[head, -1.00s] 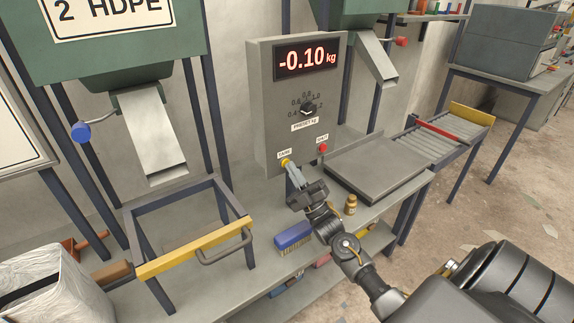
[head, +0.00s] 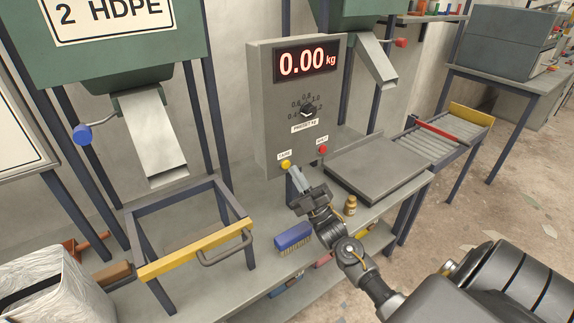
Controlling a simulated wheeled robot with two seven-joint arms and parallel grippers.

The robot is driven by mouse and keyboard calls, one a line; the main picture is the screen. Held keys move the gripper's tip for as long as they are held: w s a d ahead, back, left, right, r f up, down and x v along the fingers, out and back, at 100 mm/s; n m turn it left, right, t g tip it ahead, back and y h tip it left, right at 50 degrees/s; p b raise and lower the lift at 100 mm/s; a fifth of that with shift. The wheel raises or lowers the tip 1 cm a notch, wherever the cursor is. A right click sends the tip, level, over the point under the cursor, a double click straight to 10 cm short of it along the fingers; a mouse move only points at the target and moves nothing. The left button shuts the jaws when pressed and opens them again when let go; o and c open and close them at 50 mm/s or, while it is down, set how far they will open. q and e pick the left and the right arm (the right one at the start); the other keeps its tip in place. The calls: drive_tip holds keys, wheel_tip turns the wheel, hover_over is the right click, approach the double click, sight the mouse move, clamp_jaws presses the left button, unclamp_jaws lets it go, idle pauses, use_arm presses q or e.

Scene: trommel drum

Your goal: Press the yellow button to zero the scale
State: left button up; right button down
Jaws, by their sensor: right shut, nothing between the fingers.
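The scale's grey control box (head: 265,115) stands upright behind the bench. Its red display (head: 306,61) reads 0.00 kg. The yellow button (head: 285,164) is at the lower left of the box face, under a small label, and is fully visible. The scale's flat grey platform (head: 375,170) lies to the right of the box. My right gripper (head: 294,173) is shut and empty, its fingertips just to the lower right of the yellow button and apart from it. My left gripper is not in view.
A red button (head: 323,149) and a black dial (head: 307,110) share the box face. A frame with a yellow bar (head: 195,250) is at the left. A roller conveyor (head: 440,143) lies right.

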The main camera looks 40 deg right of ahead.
drive_tip(key=shift+s+a+p, duration=0.1)
drive_tip(key=shift+s+p, duration=0.85)
drive_tip(key=shift+s, duration=1.6)
